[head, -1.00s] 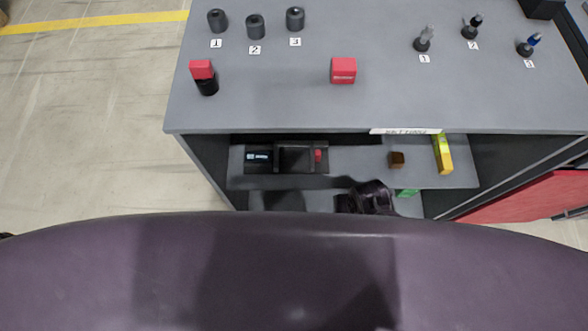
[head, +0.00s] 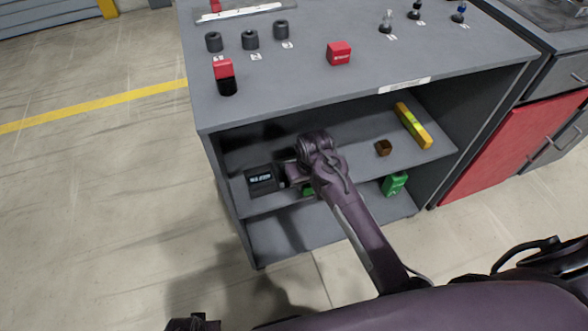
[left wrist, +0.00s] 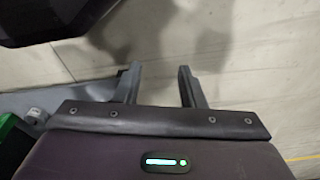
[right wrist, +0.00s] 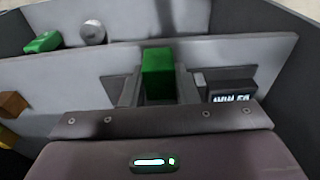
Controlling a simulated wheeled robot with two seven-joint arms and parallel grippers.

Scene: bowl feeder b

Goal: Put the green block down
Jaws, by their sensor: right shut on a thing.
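The green block (right wrist: 158,72) is between the fingers of my right gripper (right wrist: 160,88) in the right wrist view. The gripper is shut on it. In the head view my right arm reaches into the open cabinet, with the hand at the middle shelf beside a black device. A green patch (head: 308,190) shows just under the hand there; most of the hand's front is hidden by the arm. My left gripper (left wrist: 158,75) is open and empty above the floor in the left wrist view.
The black device with a display (head: 261,179) sits left on the shelf. A brown block (head: 383,148) and a yellow bar (head: 413,125) lie to the right. Another green object (head: 395,184) is on the lower shelf. The cabinet top (head: 300,85) carries several parts.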

